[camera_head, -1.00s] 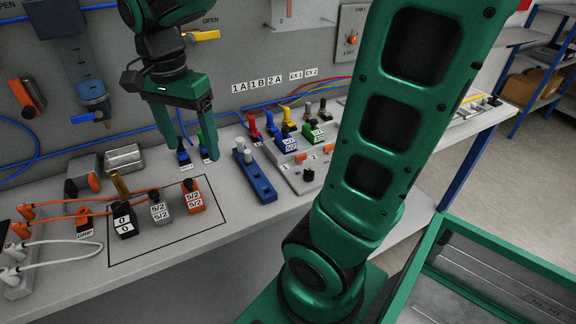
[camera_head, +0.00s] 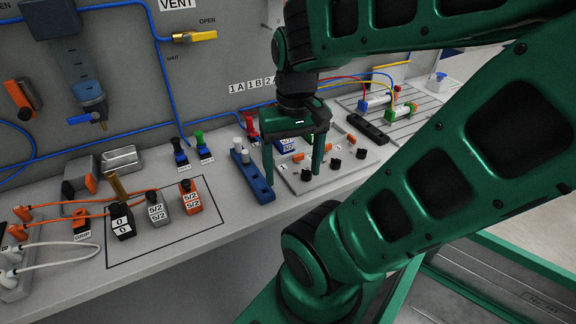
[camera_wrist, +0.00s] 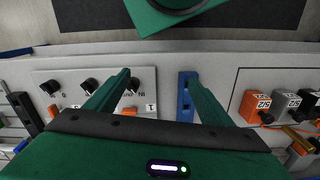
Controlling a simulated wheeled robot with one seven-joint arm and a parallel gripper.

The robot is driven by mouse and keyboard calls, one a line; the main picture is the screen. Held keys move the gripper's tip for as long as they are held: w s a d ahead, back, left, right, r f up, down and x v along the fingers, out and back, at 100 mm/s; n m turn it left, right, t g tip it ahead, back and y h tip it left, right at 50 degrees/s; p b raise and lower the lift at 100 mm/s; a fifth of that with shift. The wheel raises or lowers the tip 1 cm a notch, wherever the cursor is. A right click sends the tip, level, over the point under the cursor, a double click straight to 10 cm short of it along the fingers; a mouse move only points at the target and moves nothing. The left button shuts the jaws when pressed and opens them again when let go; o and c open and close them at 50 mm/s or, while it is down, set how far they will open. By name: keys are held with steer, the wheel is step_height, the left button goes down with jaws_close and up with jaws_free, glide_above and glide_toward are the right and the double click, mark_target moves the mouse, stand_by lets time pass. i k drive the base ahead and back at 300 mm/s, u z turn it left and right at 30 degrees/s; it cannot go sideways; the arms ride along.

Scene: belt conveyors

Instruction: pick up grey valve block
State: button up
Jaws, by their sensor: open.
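The grey valve block (camera_head: 159,209), with a dark top and white 5/2 labels, stands upright in the black outlined area on the bench. It stands between the black block (camera_head: 122,222) and the orange block (camera_head: 190,198). In the wrist view the grey valve block (camera_wrist: 286,104) is at the right, beyond the orange block (camera_wrist: 256,106). My gripper (camera_head: 293,178) is open and empty, to the right of the grey block and by the blue rail (camera_head: 252,176). In the wrist view my gripper's (camera_wrist: 157,76) spread fingers point toward the bench's front edge, one overlapping the blue rail.
Orange tubes (camera_head: 85,195) run behind the blocks, and a brass cylinder (camera_head: 117,186) stands behind the black one. A panel with black knobs (camera_head: 335,164) lies under and right of my gripper. A grey metal box (camera_head: 122,160) sits at the back. The outlined area's front is clear.

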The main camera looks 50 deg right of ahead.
mark_target(157, 207)
steer(key=z, duration=0.3)
steer(key=k, duration=1.1)
steer(key=u, duration=0.7)
steer(key=i, duration=0.95)
